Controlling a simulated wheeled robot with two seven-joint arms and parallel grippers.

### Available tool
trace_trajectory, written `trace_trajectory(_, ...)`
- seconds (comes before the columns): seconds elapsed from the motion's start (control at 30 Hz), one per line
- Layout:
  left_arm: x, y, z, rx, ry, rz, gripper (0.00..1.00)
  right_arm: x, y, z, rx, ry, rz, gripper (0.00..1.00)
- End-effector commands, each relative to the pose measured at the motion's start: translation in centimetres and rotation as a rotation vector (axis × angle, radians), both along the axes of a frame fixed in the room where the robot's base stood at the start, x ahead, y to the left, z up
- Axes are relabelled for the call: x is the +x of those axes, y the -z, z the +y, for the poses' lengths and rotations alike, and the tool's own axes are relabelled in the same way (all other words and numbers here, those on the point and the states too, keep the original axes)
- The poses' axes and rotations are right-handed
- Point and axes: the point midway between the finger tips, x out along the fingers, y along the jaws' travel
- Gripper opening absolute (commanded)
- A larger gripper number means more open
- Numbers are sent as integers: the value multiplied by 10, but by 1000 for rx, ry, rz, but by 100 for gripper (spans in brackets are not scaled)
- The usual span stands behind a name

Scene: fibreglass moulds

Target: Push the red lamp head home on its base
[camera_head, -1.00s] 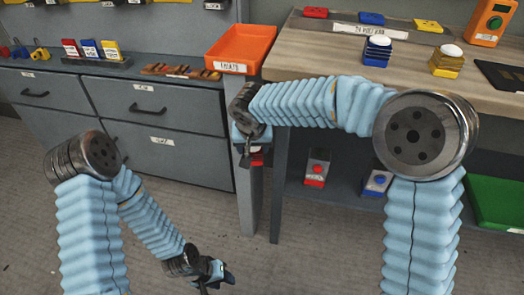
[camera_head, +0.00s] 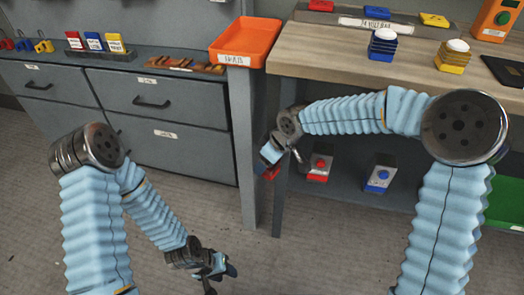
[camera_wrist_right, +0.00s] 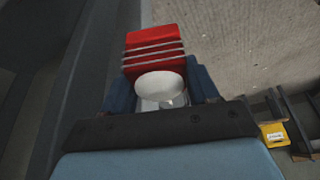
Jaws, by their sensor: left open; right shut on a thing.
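The red lamp head (camera_wrist_right: 155,52), a red block with pale metal fins and a white dome, is between the blue fingers of my right gripper (camera_wrist_right: 161,85) in the right wrist view. In the head view the right gripper (camera_head: 270,164) is shut on it, and a small red part shows below the fingers, in front of the bench and below its top. A flat red block (camera_head: 321,5) lies on the strip at the back of the bench; I cannot tell whether it is the base. My left gripper (camera_head: 220,272) is open and empty, low over the floor.
The wooden bench top (camera_head: 330,60) holds a blue lamp (camera_head: 383,46), a yellow lamp (camera_head: 453,58) and an orange device (camera_head: 496,20). An orange tray (camera_head: 244,42) stands at its left.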

Motion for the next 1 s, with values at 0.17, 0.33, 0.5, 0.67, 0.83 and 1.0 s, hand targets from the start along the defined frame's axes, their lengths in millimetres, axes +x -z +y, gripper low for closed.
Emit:
trace_trajectory(0.17, 0, 0, 0, 0, 0, 0, 43, -5, 19, -9, 3, -256, 6, 33)
trace_trajectory(0.33, 0, 0, 0, 0, 0, 0, 43, -9, 32, -14, 2, -455, 3, 33)
trace_trajectory(0.5, 0, 0, 0, 0, 0, 0, 43, -11, 38, -16, -1, -553, 0, 33)
trace_trajectory(0.67, 0, 0, 0, 0, 0, 0, 43, -12, 38, -17, -2, -569, -2, 33)
trace_trajectory(0.83, 0, 0, 0, 0, 0, 0, 43, -12, 38, -17, -2, -567, -2, 33)
trace_trajectory(1.0, 0, 0, 0, 0, 0, 0, 43, -10, 31, -33, -5, -463, -4, 33)
